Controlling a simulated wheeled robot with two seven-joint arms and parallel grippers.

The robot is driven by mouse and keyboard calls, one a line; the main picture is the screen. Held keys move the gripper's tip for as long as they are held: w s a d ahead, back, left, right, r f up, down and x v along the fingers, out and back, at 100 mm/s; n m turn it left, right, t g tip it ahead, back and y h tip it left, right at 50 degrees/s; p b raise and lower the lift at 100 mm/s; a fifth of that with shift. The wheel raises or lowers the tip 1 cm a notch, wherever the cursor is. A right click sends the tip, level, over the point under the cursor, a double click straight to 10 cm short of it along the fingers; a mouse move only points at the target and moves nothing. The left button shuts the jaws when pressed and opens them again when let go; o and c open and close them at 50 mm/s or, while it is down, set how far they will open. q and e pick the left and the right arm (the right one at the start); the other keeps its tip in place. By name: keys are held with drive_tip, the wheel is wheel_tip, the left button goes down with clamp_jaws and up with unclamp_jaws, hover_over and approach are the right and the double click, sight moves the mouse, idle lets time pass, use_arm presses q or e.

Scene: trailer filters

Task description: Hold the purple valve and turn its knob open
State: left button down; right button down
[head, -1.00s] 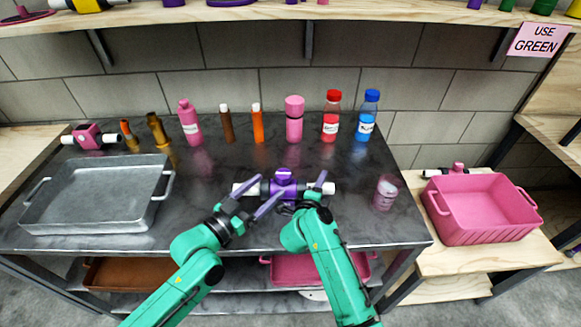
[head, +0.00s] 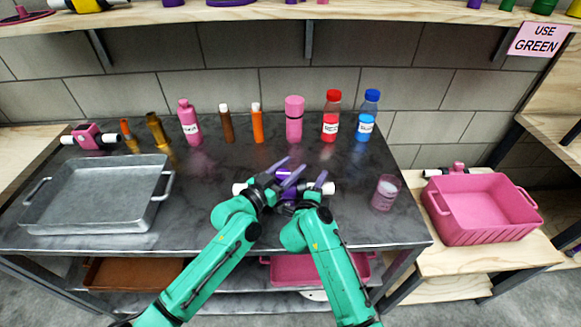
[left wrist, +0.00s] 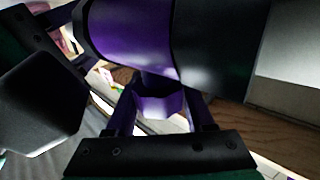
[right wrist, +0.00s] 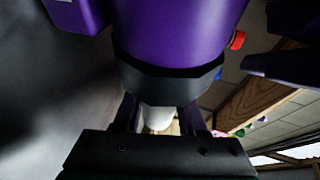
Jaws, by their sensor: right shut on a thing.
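The purple valve (head: 285,174) lies across the front middle of the table, white pipe ends (head: 331,188) to left and right. In the right wrist view its purple body (right wrist: 180,30) and black collar (right wrist: 168,80) fill the top. My right gripper (head: 307,190) is shut on the valve at its right side. My left gripper (head: 281,174) is over the valve's middle, its fingers apart. In the left wrist view the purple knob (left wrist: 158,103) shows between those fingers, below the valve body (left wrist: 130,40); contact cannot be told. The left hand hides much of the valve in the head view.
A glass (head: 385,192) stands right of the valve. A grey metal tray (head: 95,222) is at the left. Bottles such as the pink one (head: 190,122) line the back. A pink crate (head: 484,225) stands on the right side table.

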use_arm(q)
drive_tip(key=shift+d+r+n+t+y, duration=0.1)
drive_tip(key=shift+r+n+t+y, duration=0.05)
drive_tip(key=shift+n+t+y, duration=0.3)
drive_tip(key=shift+w+a+n+t+y, duration=0.1)
drive_tip(key=shift+a+n+t+y, duration=0.1)
drive_tip(key=shift+n+t+y, duration=0.25)
drive_tip(key=shift+a, duration=0.1)
drive_tip(key=shift+c, duration=1.3)
unclamp_jaws()
drive_tip(key=v, duration=1.2)
drive_tip(key=shift+w, duration=0.1)
